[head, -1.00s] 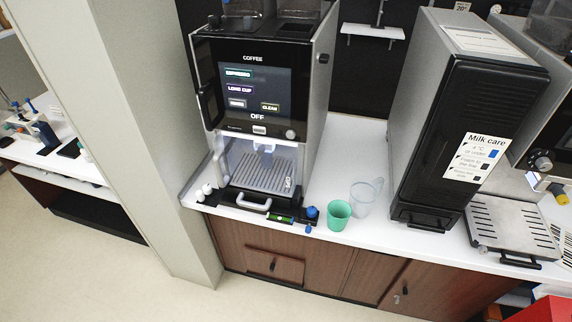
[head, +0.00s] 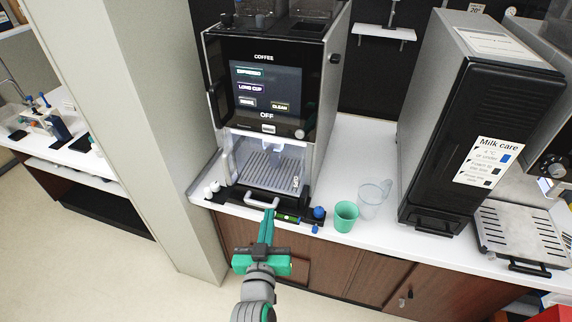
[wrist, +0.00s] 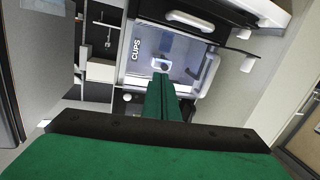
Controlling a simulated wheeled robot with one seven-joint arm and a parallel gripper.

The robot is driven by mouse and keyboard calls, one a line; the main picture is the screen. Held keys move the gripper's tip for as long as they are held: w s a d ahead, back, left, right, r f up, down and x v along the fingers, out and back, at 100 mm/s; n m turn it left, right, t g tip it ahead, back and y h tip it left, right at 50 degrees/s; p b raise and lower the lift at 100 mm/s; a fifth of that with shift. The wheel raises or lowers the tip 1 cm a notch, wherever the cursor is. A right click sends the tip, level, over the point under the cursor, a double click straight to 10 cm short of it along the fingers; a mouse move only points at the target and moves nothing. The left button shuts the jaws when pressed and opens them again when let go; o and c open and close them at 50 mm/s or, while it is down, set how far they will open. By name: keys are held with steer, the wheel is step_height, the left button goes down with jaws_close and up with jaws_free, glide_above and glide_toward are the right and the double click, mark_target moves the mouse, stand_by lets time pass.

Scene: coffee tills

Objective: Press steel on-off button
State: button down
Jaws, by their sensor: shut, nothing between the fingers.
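The coffee machine (head: 265,90) stands on the white counter, its screen (head: 266,87) lit and reading OFF. A small round steel button (head: 299,134) sits on the front panel, right of and below the screen. A pale rectangular piece (head: 268,128) is left of it. My gripper (head: 268,214) is shut and empty. In the head view it is below the button and to its left, overlapping the drip tray handle (head: 262,203). The closed green fingers (wrist: 162,80) point at the machine's cup bay in the wrist view. I cannot make out the button there.
A green cup (head: 345,216) and a clear jug (head: 374,200) stand right of the machine. Small blue and white items lie along the counter's front edge. The black milk cooler (head: 455,145) is further right. A pale pillar (head: 130,120) rises on the left.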

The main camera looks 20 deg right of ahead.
mark_target(299, 135)
steer(key=w+d+r+m+g+h, duration=0.1)
steer(key=w+d+r+m+h, duration=0.15)
steer(key=r, duration=0.45)
steer(key=w+d+r+m+h, duration=0.1)
steer(key=w+d+r, duration=0.25)
steer(key=r, duration=0.25)
steer(key=shift+s+d+x, duration=0.1)
steer(key=shift+d+x, duration=0.05)
steer(key=shift+x, duration=1.1)
steer(key=shift+s+d+x, duration=0.1)
steer(key=shift+x, duration=1.2)
steer(key=shift+s+d+x, duration=0.1)
steer(key=shift+d+x, duration=0.05)
steer(key=shift+x, duration=1.1)
steer(key=shift+w+r, duration=0.1)
steer(key=shift+r, duration=0.1)
